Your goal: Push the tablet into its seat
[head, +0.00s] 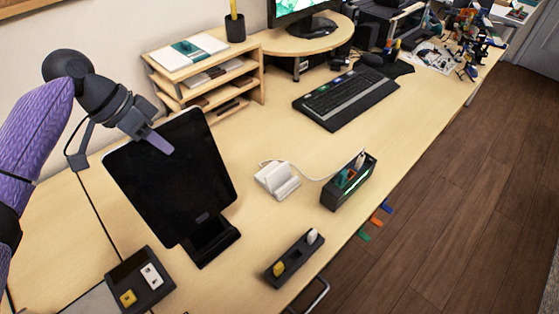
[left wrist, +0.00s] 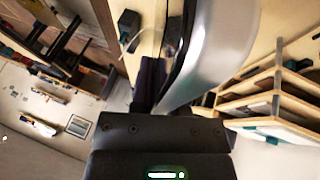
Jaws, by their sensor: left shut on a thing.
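The tablet (head: 170,185), with a black screen and a thin pale frame, leans back upright at the left of the desk. Its lower edge is at the black stand (head: 212,246); I cannot tell how deep it sits. My left gripper (head: 158,141) is shut on the tablet's top edge, one finger lying over the screen's upper part. In the left wrist view the tablet (left wrist: 215,50) shows as a curved silver edge rising from between the dark fingers (left wrist: 150,88). My right gripper is in neither view.
A white holder (head: 278,180) with a cable and a dark box (head: 349,182) stand to the right. A black tray (head: 294,258) and a dark block (head: 140,281) with yellow and white pieces lie in front. A wooden shelf (head: 205,75) stands behind. A keyboard (head: 346,98) is farther right.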

